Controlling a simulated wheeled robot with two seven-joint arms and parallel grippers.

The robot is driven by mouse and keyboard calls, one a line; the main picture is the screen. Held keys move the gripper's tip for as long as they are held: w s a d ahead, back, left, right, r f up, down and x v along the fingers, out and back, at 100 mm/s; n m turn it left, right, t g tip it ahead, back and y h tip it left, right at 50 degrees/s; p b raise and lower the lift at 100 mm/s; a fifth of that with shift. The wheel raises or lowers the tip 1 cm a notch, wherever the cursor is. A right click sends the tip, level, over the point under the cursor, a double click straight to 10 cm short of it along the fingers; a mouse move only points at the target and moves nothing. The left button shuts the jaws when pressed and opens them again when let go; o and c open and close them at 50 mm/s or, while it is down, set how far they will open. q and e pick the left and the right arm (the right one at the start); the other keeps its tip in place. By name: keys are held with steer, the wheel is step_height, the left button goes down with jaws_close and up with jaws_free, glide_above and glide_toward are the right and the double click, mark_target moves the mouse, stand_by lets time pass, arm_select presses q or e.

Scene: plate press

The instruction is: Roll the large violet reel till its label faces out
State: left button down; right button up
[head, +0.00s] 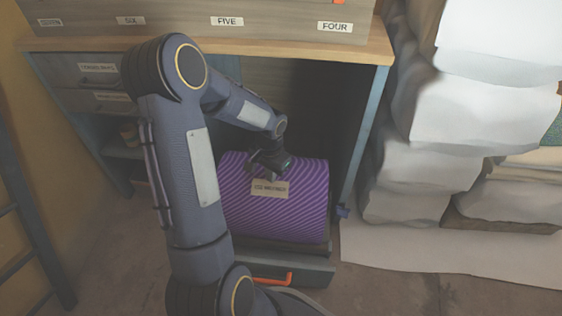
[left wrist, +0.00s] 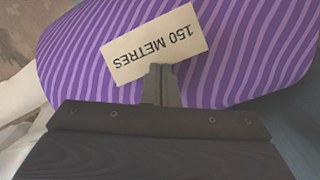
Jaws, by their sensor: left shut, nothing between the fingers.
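The large violet reel (head: 300,210) with lighter diagonal stripes lies on its side in the open bay under the workbench. Its tan label (head: 270,189) shows on the side facing the head camera. In the left wrist view the label (left wrist: 153,42) reads "150 METRES", upside down, on the striped reel (left wrist: 235,75). My left gripper (head: 270,160) is at the upper front of the reel, just above the label. In the left wrist view its closed fingertips (left wrist: 160,72) overlap the label's edge; I cannot tell whether they touch. My right gripper is out of view.
The reel rests on a dark low support (head: 300,265) with an orange handle (head: 289,279). The wooden bench top (head: 300,48) overhangs the bay. Drawers (head: 97,82) are at left, white stacked sheets (head: 435,150) at right, and a ladder (head: 22,220) at far left.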

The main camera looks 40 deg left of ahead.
mark_target(269, 203)
arm_select(q)
steer(key=shift+s+d+f, duration=0.15)
steer(key=shift+s+f, duration=0.1)
steer(key=shift+s, duration=0.1)
steer(key=shift+s+f, duration=0.1)
steer(key=shift+s, duration=0.05)
steer(key=shift+s+d+f+b, duration=0.1)
steer(key=shift+s+d+b, duration=0.25)
steer(key=shift+s, duration=0.25)
steer(key=shift+d, duration=0.1)
steer(key=shift+s+d+f+b, duration=0.35)
steer(key=shift+s+f+b, duration=0.2)
steer(key=shift+s, duration=0.2)
stand_by(0.5)
steer(key=shift+s+d+f+b, duration=0.4)
steer(key=shift+s+f+b, duration=0.25)
steer(key=shift+b, duration=0.1)
